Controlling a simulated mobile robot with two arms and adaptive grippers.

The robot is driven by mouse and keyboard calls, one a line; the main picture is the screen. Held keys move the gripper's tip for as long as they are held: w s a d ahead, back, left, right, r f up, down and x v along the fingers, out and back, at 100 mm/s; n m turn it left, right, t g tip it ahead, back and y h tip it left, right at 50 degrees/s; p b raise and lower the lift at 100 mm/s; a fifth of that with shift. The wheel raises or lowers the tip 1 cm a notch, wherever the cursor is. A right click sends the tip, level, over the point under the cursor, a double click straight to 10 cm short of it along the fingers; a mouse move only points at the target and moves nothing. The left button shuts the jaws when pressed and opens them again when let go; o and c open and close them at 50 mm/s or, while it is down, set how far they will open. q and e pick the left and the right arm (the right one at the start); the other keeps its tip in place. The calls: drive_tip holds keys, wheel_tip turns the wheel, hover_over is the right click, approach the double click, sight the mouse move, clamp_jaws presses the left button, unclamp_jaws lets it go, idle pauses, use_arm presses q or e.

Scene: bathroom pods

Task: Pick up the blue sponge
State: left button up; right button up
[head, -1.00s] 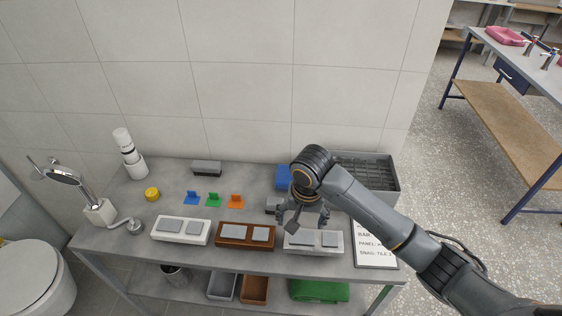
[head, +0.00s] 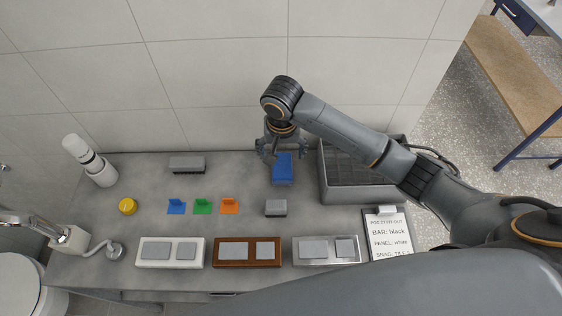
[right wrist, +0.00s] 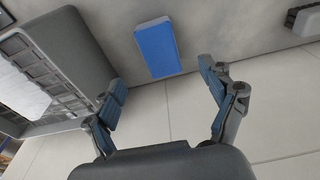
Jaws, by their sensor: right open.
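The blue sponge (head: 282,169) is a blue block at the back of the grey table, left of the grey crate. In the right wrist view the sponge (right wrist: 157,49) lies beyond the fingertips, roughly between their lines and apart from both. My right gripper (head: 281,153) is open and empty, at the sponge's far end near the wall. It also shows in the right wrist view (right wrist: 163,85) with its fingers spread wide. My left gripper is not in view.
The grey crate (head: 335,190) stands close right of the sponge. A small grey block (head: 275,208) lies in front of it, and a dark grey block (head: 187,164) to the left. Blue, green and orange (head: 229,205) pieces lie mid-table. A clipboard (head: 388,235) is at right.

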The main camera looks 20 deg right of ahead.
sight(282, 165)
drive_tip(key=f, duration=0.2)
drive_tip(key=w+f, duration=0.1)
drive_tip(key=f, duration=0.1)
drive_tip(key=shift+d+f, duration=0.1)
drive_tip(key=shift+f, duration=0.1)
drive_tip(key=f, duration=0.1)
drive_tip(key=f+p, duration=0.1)
drive_tip(key=f, duration=0.2)
drive_tip(key=shift+w+d, duration=0.25)
drive_tip(key=shift+w+f, duration=0.1)
drive_tip(key=shift+f, duration=0.4)
drive_tip(key=c, duration=1.1)
drive_tip(key=shift+c, duration=0.2)
